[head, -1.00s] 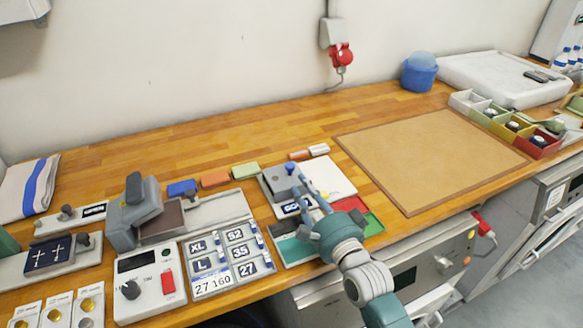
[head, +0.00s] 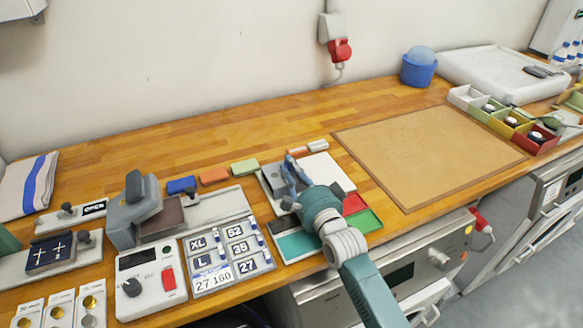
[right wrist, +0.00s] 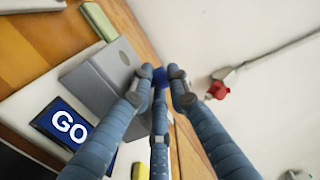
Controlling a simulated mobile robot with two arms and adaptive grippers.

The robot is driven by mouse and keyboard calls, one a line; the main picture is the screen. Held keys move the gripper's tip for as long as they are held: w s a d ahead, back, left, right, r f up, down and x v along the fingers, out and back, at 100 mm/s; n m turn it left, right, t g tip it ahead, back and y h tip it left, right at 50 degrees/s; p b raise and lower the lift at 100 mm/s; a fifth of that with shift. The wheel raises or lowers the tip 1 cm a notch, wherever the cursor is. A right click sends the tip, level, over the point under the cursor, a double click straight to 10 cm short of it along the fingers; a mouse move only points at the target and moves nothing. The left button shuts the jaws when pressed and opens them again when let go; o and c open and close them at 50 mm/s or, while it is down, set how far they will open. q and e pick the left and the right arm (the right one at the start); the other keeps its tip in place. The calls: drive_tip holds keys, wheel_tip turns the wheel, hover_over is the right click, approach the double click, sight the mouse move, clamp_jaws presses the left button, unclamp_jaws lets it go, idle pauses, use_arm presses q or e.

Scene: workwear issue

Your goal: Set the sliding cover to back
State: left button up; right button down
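The sliding cover is a grey plate with a blue knob, on a white board; it shows in the right wrist view as a grey cover (right wrist: 98,82) with a blue knob (right wrist: 160,77). A dark blue "GO" label (right wrist: 64,125) shows beside it. In the head view the cover (head: 270,179) is partly hidden by my right gripper (head: 291,181). In the right wrist view my right gripper's (right wrist: 161,80) fingertips are close around the knob; I cannot tell whether they press on it. My left gripper is not in view.
To the left stand a "XL, L, 52, 35, 27" label panel (head: 213,273), a white control box (head: 150,282) and a grey press (head: 130,214). Small coloured blocks, one green (head: 245,166), lie behind. A brown mat (head: 430,150) to the right is bare.

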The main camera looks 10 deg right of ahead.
drive_tip(key=d, duration=0.4)
drive_tip(key=w+d+b, duration=0.1)
drive_tip(key=d, duration=0.2)
drive_tip(key=w+d+b, duration=0.1)
drive_tip(key=d, duration=0.3)
drive_tip(key=shift+w+d, duration=0.15)
drive_tip(key=shift+d, duration=0.2)
drive_tip(key=shift+r, duration=0.2)
drive_tip(key=c, duration=2)
unclamp_jaws()
drive_tip(key=shift+d, duration=0.1)
drive_tip(key=shift+s+f, duration=0.15)
drive_tip(key=shift+s, duration=0.05)
drive_tip(key=s, duration=0.3)
drive_tip(key=s+d, duration=0.1)
drive_tip(key=s, duration=0.3)
drive_tip(key=s+d, duration=0.1)
drive_tip(key=s, duration=0.3)
drive_tip(key=shift+s+d, duration=0.1)
drive_tip(key=shift+s, duration=0.1)
